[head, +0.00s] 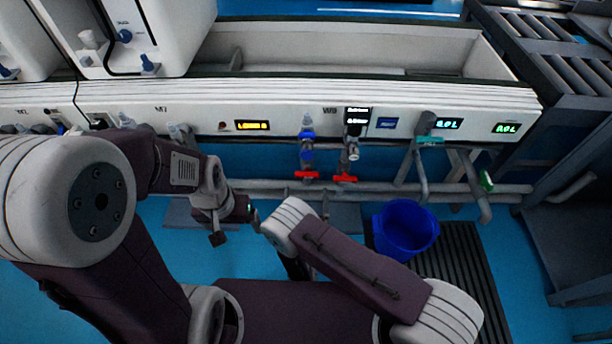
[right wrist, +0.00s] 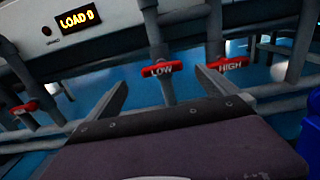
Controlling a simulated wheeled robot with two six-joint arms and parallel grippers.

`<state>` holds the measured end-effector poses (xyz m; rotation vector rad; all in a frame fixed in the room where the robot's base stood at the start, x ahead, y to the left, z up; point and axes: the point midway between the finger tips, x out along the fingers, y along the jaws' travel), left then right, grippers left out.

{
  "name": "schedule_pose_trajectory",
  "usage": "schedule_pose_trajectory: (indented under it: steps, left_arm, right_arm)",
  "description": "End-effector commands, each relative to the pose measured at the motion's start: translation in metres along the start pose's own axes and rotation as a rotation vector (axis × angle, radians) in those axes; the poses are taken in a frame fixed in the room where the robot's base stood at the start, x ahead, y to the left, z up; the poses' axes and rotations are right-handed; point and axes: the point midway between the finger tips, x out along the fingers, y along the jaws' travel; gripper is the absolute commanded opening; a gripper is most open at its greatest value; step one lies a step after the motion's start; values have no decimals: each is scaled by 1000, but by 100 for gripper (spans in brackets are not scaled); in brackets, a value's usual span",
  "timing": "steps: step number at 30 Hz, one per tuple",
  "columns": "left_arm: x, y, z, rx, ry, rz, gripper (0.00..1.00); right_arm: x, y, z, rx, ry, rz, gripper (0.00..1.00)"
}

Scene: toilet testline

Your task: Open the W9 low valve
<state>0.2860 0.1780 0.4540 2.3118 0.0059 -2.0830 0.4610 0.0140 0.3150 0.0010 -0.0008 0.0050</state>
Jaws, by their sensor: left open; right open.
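The red LOW valve handle (right wrist: 162,69) lies crosswise on its vertical pipe in the right wrist view. In the head view this red handle (head: 307,175) is below the blue fitting under the W9 label. My right gripper (right wrist: 161,90) is open and empty, with its fingers apart. The LOW handle appears between and beyond the fingertips, apart from them. In the head view my right gripper is largely hidden by my arm. My left gripper (head: 236,228) is open and empty, left of the valves and in front of the panel's lower pipes.
The red HIGH handle (right wrist: 230,64) sits close to the right of LOW, near my right finger. A blue bucket (head: 405,228) stands to the right on a dark grate (head: 452,275). A horizontal pipe (head: 400,188) runs behind the valves.

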Motion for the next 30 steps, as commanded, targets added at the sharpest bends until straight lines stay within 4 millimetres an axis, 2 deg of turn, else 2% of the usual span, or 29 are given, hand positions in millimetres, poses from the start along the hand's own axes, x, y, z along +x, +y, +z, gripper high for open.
schedule_pose_trajectory:
  steps: [1,6,12,16,22,23,27,29,30]
  left_arm:
    - [10,0,1,0,0,0,87]
    - [34,-1,4,0,0,0,87]
    - [51,-1,5,0,0,0,87]
    - [53,-1,6,0,0,0,87]
    - [51,-1,6,0,0,0,87]
    - [51,-1,6,0,0,0,87]
    - [51,-1,6,0,0,0,87]
    - [51,-1,6,0,0,0,87]
    - [51,-1,6,0,0,0,87]
  right_arm:
    - [8,-1,-4,4,-2,-5,98]
    - [45,-3,-6,3,-4,-8,98]
    - [77,-2,-4,2,-3,-7,98]
    - [85,-2,-1,-1,0,-5,98]
    - [85,-2,0,-1,0,-5,98]
    - [85,-2,0,-1,0,-5,95]
    - [85,-2,0,-1,0,-5,56]
    - [85,-2,0,-1,1,-5,40]
    - [85,-2,0,-1,1,-5,36]
